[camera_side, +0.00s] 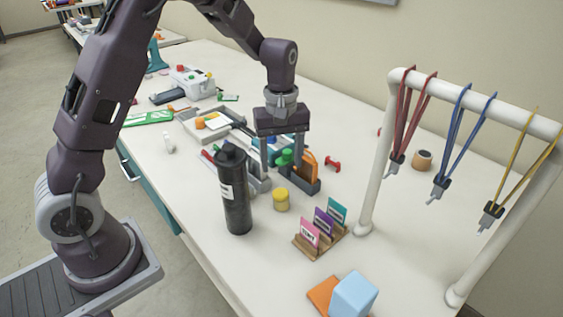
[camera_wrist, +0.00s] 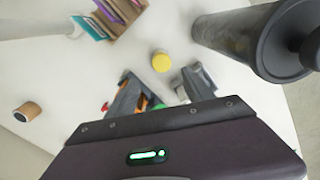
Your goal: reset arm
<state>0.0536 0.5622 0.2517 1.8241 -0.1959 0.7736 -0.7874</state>
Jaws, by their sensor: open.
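My gripper (camera_side: 281,158) hangs pointing down over the middle of the white table (camera_side: 345,262) in the side view. Its two fingers are apart, with no object seen held between them. They are close to a dark grey holder (camera_side: 308,184) with orange pieces in it, and a green-capped item (camera_side: 284,158) shows near the fingers. I cannot tell whether the fingers touch these. In the wrist view the dark gripper body (camera_wrist: 185,145) fills the bottom and partly hides what lies below it.
A tall black cylinder (camera_side: 235,190) stands close in front of the gripper, also large in the wrist view (camera_wrist: 245,40). A yellow jar (camera_side: 281,200) and card rack (camera_side: 320,232) are nearby. A white rail (camera_side: 480,100) with hanging straps stands right.

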